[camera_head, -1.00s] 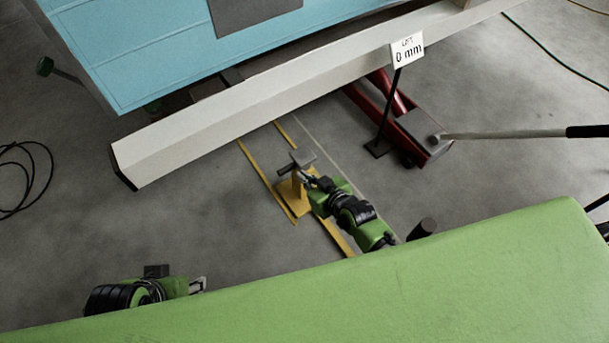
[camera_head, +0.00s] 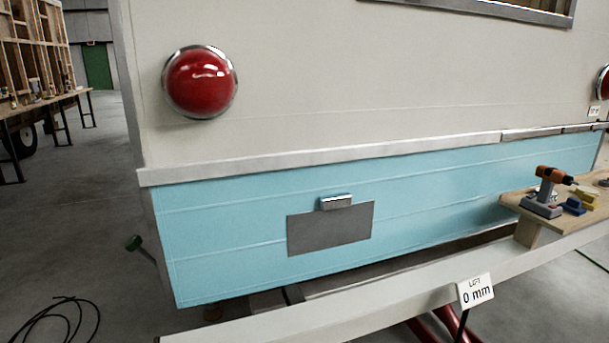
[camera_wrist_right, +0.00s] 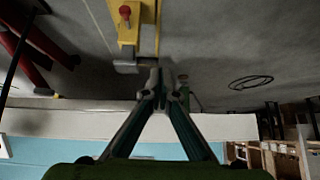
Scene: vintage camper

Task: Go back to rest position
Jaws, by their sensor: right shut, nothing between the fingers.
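My right gripper (camera_wrist_right: 163,88) shows in the right wrist view with its two fingers brought together, and I see nothing held between them. Beside its fingertips is the grey top plate (camera_wrist_right: 130,66) of a yellow stand (camera_wrist_right: 128,30) with a red knob; I cannot tell whether the fingers touch it. Neither gripper shows in the head view now. My left gripper is in no current frame.
The camper's blue and cream rear (camera_head: 420,200) fills the head view, with a pale beam (camera_head: 330,318) below it. A "0 mm" sign (camera_head: 475,290) stands by the red jack (camera_head: 428,328). A drill (camera_head: 545,192) sits on a wooden board. A black cable (camera_head: 60,315) lies on the floor.

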